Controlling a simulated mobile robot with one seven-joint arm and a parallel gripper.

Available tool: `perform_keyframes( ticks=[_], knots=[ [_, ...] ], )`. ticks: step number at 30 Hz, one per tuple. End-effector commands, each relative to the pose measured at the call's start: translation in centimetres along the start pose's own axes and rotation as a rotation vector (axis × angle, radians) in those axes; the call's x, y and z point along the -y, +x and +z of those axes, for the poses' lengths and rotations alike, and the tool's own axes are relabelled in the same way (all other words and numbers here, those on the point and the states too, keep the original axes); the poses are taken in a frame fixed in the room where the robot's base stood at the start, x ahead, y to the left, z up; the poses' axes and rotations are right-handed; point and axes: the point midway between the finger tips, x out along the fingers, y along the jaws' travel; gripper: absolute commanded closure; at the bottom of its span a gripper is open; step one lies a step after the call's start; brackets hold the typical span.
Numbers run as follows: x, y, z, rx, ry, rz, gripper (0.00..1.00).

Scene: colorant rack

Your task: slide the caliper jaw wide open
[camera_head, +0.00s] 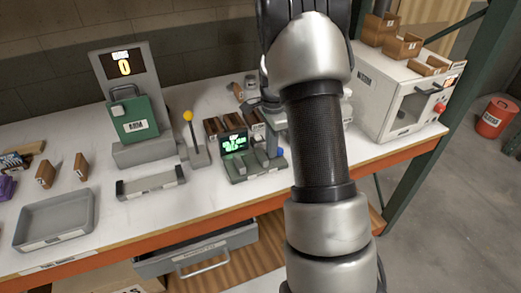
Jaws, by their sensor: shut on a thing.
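The caliper (256,168) is a grey-green bench device near the table's front edge, left of my arm. Its small screen (234,142) shows green text. Upright grey jaw pieces stand on its base. The caliper jaw (272,143) is at its right part, close to my arm. My gripper (271,122) shows only in part at the left edge of my arm, over the jaw. It is shut on what looks like the jaw. The fingertips and the exact contact are mostly hidden.
A lever with a yellow knob (188,117) stands just left of the caliper. Brown boxes (213,126) sit behind it. A drawer (200,250) is below.

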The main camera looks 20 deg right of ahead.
Motion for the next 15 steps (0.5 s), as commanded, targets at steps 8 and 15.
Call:
perform_keyframes(
  ticks=[8,15],
  knots=[
    [0.07,-0.13,-0.62,-0.006,0.001,-0.004,1.0],
    [0.04,-0.09,-0.58,-0.006,0.001,-0.003,0.73]
  ],
)
